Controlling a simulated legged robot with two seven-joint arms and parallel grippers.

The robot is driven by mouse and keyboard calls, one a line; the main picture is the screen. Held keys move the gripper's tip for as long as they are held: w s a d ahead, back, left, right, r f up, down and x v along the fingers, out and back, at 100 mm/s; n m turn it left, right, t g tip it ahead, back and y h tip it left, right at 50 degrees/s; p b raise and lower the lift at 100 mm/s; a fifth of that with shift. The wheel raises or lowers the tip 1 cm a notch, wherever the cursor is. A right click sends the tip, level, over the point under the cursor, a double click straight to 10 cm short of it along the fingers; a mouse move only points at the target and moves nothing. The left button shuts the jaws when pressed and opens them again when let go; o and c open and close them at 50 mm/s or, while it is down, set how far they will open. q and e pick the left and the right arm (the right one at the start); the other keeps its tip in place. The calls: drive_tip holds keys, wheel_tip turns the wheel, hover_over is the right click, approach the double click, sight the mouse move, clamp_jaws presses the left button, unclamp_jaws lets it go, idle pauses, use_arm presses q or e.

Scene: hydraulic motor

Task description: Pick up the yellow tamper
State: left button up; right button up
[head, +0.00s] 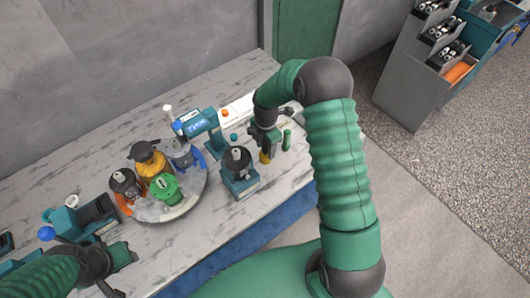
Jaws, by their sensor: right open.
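A small yellow thing, which looks like the yellow tamper (265,157), stands on the marble-patterned table right of the middle. Only its lower part shows; my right gripper hides the rest. My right gripper (268,147) points down just above and around it, with its jaws open. I cannot tell whether the fingers touch it. My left gripper (121,272) is at the lower left, over the table's front edge, with its fingers apart and nothing between them.
A round tray (188,206) holds several colored motor-like parts. A teal stand with a dark top (240,178) is just left of my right gripper. A teal machine (201,124) is behind.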

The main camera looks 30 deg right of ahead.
drive_tip(key=shift+w+d+f, duration=0.1)
drive_tip(key=shift+d+f, duration=0.05)
drive_tip(key=shift+d, duration=0.15)
drive_tip(key=shift+c, duration=0.2)
drive_tip(key=shift+a+r, duration=0.2)
drive_tip(key=shift+a, duration=0.4)
clamp_jaws()
drive_tip(key=shift+d, duration=0.15)
